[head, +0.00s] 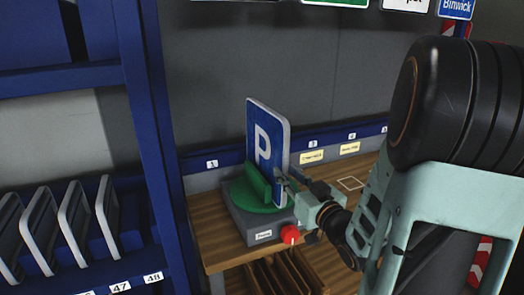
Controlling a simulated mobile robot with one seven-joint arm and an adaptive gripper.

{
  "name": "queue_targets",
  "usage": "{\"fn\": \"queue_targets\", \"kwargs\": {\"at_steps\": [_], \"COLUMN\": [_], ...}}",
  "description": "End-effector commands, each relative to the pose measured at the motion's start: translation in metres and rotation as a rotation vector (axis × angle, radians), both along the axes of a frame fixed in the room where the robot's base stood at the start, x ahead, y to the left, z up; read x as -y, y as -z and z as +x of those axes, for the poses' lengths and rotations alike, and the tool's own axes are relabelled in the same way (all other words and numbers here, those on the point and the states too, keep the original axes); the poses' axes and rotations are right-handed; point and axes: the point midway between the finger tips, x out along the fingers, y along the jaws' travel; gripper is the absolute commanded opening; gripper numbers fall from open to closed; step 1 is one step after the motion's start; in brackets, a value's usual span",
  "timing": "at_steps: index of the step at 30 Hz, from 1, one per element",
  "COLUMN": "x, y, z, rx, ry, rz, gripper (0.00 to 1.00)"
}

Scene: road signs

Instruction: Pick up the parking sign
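The parking sign (264,146) is a blue panel with a white P and a pale rim. It stands upright in a green holder (258,193) on a grey box (246,222) at the left end of a wooden bench. My gripper (284,181) comes in from the right and its fingertips are at the sign's lower right edge. The fingertips are small and partly overlap the sign, so I cannot tell whether they are open or shut on it.
A red knob (290,232) sits at the grey box's front right corner, close under my gripper. A blue rack (150,130) with several upright panels stands at the left. The wooden bench (222,250) has a grey wall behind it and wooden slots (272,277) below.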

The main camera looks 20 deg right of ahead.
Motion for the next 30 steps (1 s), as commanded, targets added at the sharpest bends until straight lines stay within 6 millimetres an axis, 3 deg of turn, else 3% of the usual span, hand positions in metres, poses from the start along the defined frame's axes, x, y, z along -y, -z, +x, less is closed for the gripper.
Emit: {"fn": "queue_targets", "kwargs": {"at_steps": [4, 11, 21, 30], "x": [-0.002, -0.002, -0.003, -0.003], "y": [0.0, 0.001, 0.006, 0.006], "z": [0.025, 0.043, 0.086, 0.09], "rx": [-0.001, -0.001, -0.001, -0.001], "ry": [-0.004, -0.002, -0.001, -0.001], "rz": [0.0, 0.001, 0.0, -0.001], "gripper": [0.22, 0.22, 0.22, 0.21]}}
